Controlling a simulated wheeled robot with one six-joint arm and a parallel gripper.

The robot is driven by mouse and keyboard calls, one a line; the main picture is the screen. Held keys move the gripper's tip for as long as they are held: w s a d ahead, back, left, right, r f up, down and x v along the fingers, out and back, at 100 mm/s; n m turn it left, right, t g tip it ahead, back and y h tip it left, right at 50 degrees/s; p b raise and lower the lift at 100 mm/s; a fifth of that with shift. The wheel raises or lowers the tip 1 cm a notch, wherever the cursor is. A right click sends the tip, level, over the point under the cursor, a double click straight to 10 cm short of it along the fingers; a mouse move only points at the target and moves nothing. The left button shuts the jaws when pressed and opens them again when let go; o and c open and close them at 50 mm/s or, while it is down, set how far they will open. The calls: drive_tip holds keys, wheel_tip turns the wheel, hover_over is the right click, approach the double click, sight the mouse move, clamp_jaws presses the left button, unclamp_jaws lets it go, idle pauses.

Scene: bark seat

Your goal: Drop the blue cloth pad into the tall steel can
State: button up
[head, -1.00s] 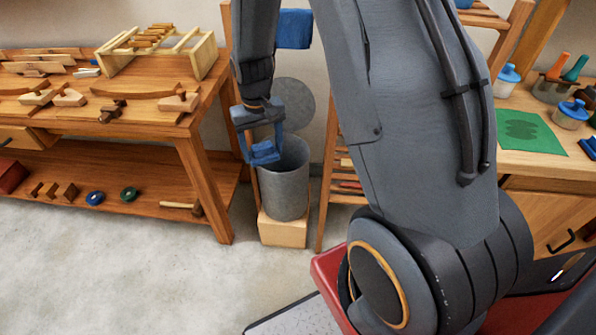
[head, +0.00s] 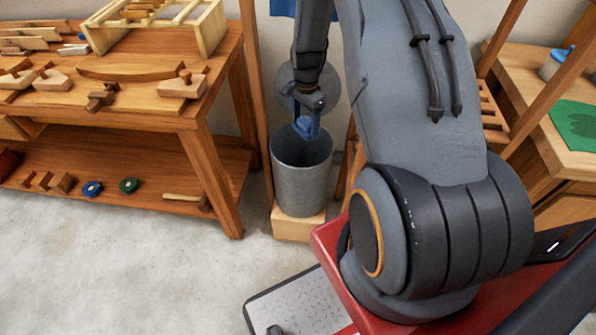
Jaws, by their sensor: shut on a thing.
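The tall steel can (head: 303,185) stands upright on a pale wooden block, and its open mouth faces up. My gripper (head: 308,122) is above the mouth of the can, pointing down. It is shut on the blue cloth pad (head: 306,128), which hangs at the far part of the can's opening as seen from here. The lower edge of the pad overlaps the rim in the picture, and I cannot tell whether it is inside the can. The fingers are small and partly blend with the pad.
A wooden workbench (head: 130,112) with wood pieces and a lower shelf stands to the left of the can. A round grey lid (head: 284,88) is behind the can. The wooden block (head: 298,226) sits on the floor. A bench with a green cloth (head: 578,124) is at the right.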

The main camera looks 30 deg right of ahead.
drive_tip(key=shift+s+d+f+b, duration=0.1)
drive_tip(key=shift+f+b, duration=0.75)
drive_tip(key=shift+f, duration=0.65)
drive_tip(key=shift+d+f+b, duration=0.1)
drive_tip(key=shift+f+b, duration=0.7)
drive_tip(key=shift+f, duration=0.7)
drive_tip(key=o, duration=1.1)
drive_tip(key=shift+r, duration=0.15)
drive_tip(key=shift+r+b, duration=0.45)
drive_tip(key=shift+r, duration=3.35)
